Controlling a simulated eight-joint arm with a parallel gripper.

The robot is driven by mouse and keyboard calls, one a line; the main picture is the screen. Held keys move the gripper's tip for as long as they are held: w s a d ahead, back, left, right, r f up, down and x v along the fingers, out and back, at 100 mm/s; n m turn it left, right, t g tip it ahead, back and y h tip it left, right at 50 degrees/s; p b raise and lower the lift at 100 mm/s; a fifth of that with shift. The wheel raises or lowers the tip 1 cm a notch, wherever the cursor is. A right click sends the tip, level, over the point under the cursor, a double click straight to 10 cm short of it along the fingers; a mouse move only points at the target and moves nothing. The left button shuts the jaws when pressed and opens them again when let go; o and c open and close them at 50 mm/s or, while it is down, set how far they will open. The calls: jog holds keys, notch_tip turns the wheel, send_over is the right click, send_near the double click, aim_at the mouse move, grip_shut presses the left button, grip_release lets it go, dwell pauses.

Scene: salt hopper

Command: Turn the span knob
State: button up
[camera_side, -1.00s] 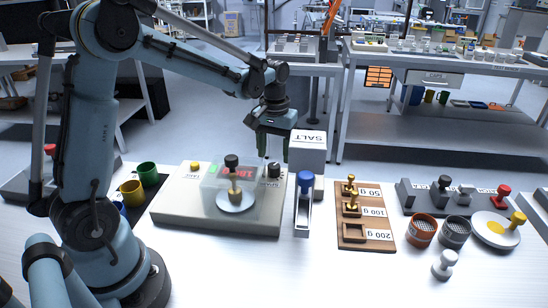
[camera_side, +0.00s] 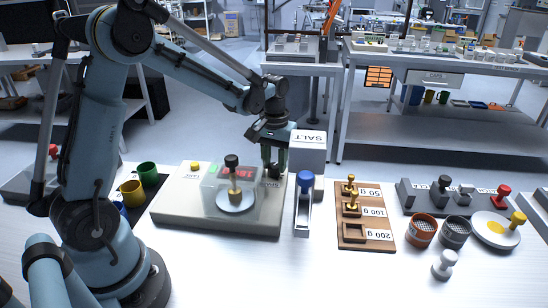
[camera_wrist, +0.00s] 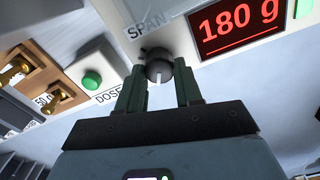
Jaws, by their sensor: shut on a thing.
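The span knob (camera_wrist: 158,68) is a dark round knob with a white pointer line, below the SPAN label on the scale's panel in the wrist view. My gripper (camera_wrist: 160,78) has its two green fingers on either side of the knob, shut on it. In the side view my gripper (camera_side: 273,170) reaches down at the right rear of the beige scale (camera_side: 175,217), and its fingers partly hide the knob. The scale's red display (camera_wrist: 238,22) reads 180 g in the wrist view.
The white SALT hopper (camera_side: 307,150) stands close to the right of my gripper, with a blue-topped part (camera_side: 305,181) in front. A green DOSE button (camera_wrist: 91,81) shows in the wrist view. A wooden weight board (camera_side: 365,232) lies further right.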

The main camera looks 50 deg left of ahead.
aim_at(275, 165)
jog(key=shift+m, duration=2.9)
jog(key=shift+d, duration=0.1)
jog(key=o, duration=1)
jog(key=shift+o, duration=0.2)
notch_tip(275, 165, up, 12)
